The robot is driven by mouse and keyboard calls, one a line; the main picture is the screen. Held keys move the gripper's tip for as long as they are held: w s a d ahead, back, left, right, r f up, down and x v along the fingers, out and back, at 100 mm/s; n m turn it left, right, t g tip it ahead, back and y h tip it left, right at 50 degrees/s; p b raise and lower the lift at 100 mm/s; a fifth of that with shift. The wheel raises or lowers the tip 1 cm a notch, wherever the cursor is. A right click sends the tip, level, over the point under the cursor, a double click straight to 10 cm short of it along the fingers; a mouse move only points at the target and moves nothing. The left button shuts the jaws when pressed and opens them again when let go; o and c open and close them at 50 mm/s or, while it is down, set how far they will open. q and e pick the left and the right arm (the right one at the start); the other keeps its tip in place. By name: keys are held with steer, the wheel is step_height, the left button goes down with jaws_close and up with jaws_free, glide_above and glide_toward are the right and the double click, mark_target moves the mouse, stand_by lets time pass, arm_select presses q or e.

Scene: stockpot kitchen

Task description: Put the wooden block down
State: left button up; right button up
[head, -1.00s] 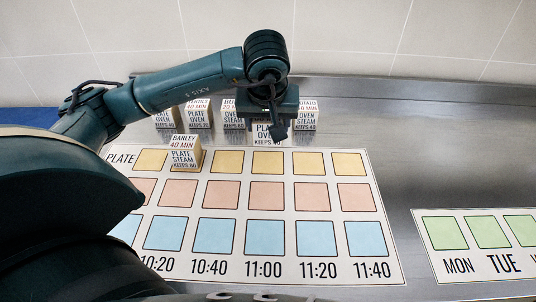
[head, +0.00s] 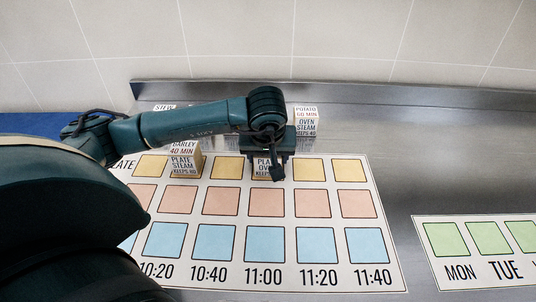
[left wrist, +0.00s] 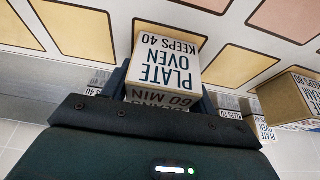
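My left gripper (head: 268,168) is shut on a wooden block (head: 264,165) with white label faces. The wrist view shows this block (left wrist: 167,58) between the dark fingers, its label reading "PLATE OVEN KEEPS 40". In the head view the block is over the yellow square of the PLATE row in the 11:00 column, which it and the gripper largely hide. I cannot tell whether its underside touches the board (head: 290,276). My right gripper is not in view.
A barley block (head: 184,163) stands on the PLATE row to the left, in the 10:20 column. A potato block (head: 306,121) and others, mostly hidden by my arm, stand behind the board. Yellow squares to the right are bare. A weekday board (head: 480,262) lies at right.

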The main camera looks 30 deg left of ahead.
arm_select(q)
steer(key=o, duration=0.4)
steer(key=shift+r, duration=0.15)
steer(key=shift+r, duration=0.25)
steer(key=v, duration=1.1)
steer(key=shift+r, duration=0.3)
steer(key=shift+s+d, duration=0.1)
